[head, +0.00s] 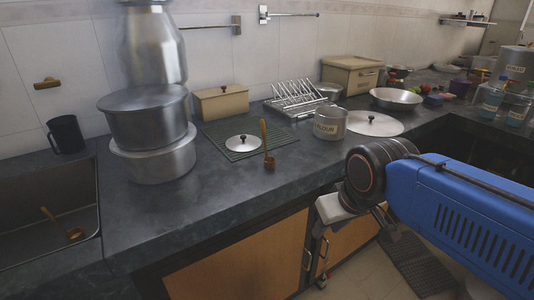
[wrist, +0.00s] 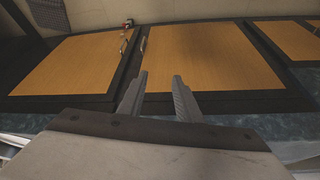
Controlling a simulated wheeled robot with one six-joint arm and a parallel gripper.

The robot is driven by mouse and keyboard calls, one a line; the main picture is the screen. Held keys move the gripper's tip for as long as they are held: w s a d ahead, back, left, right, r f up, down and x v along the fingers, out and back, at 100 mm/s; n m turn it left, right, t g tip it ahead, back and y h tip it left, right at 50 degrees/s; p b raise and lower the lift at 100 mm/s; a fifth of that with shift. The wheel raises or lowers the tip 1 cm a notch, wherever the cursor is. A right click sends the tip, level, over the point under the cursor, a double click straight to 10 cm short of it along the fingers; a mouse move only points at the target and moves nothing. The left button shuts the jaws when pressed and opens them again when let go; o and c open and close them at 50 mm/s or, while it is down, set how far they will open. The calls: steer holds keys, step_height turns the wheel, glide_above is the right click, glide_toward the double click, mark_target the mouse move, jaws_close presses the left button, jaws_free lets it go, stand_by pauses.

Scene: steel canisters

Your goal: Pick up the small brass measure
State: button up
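A small brass-coloured measure (head: 269,163) with a long upright handle stands on the dark counter, just right of a green ribbed mat. A similar long-handled brass-coloured piece (head: 75,234) lies in the sink at the left. I cannot tell their sizes apart for certain. My gripper (wrist: 161,76) is open and empty in the wrist view, its two fingers apart before wooden cabinet doors. In the head view, my arm reaches in from the right, its end in front of the counter edge, to the right of and nearer than the standing measure. The fingertips are not clear there.
A flour canister (head: 330,122), a round lid (head: 374,123) and a dish rack (head: 296,98) stand behind the measure. Large steel pots (head: 150,120) stand at left. A small lid (head: 243,143) lies on the green mat (head: 215,134). The front counter around the measure is clear.

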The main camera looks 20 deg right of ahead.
steer(key=w+a+r+n+g, duration=0.1)
steer(key=w+a+r+g, duration=0.15)
steer(key=w+r, duration=1.2)
steer(key=n+g, duration=0.2)
glide_toward(264, 145)
steer(key=f, duration=0.3)
steer(key=w+f, duration=0.1)
steer(key=f, duration=0.2)
steer(key=shift+w, duration=0.2)
steer(key=shift+s+d+f, duration=0.1)
steer(key=shift+f, duration=1.2)
steer(key=shift+d+f, duration=0.1)
steer(key=shift+f, duration=1.2)
jaws_close()
